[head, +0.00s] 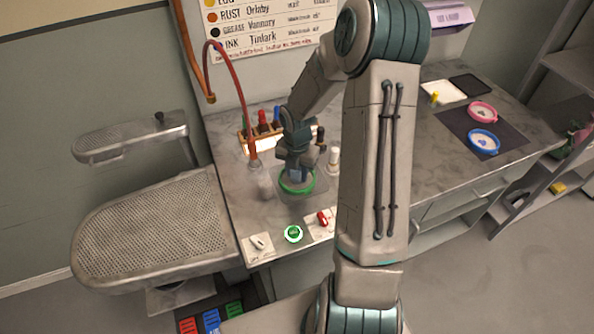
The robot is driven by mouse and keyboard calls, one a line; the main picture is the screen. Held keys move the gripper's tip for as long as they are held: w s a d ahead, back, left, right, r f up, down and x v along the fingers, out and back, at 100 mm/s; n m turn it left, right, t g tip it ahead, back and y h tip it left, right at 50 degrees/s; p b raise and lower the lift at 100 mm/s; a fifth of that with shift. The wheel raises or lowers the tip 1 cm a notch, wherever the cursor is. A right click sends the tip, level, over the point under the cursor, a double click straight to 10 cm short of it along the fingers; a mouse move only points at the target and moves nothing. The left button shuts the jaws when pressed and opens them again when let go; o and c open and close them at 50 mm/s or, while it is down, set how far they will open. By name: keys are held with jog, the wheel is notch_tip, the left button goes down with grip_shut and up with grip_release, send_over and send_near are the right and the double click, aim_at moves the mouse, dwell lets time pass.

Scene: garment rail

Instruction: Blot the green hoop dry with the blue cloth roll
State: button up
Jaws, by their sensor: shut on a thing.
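The green hoop (298,192) lies on a grey mat on the worktop, below my gripper. My gripper (296,173) points down over the hoop and is shut on the blue cloth roll (296,177). Only a small bluish part of the roll shows between the fingers, low inside the ring. My gripper hides the back of the hoop and most of its middle. I cannot tell whether the roll touches the hoop's fabric.
A wooden rack (243,136) with coloured bottles stands behind my gripper. A white bottle (334,159) is close on the right, and a clear cup (265,186) on the left. Pink (482,104) and blue (483,133) hoops lie at right.

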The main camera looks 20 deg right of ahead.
jog(key=shift+s+f, duration=0.1)
notch_tip(320, 180, up, 7)
jog(key=p, duration=0.7)
dwell(0.6)
jog(key=shift+f+b, duration=2.1)
jog(key=shift+f, duration=0.8)
jog(key=shift+f, duration=0.6)
jog(key=shift+r, duration=0.1)
notch_tip(320, 180, up, 5)
jog(key=p, duration=0.4)
jog(key=shift+r+p, duration=0.4)
jog(key=shift+r, duration=0.55)
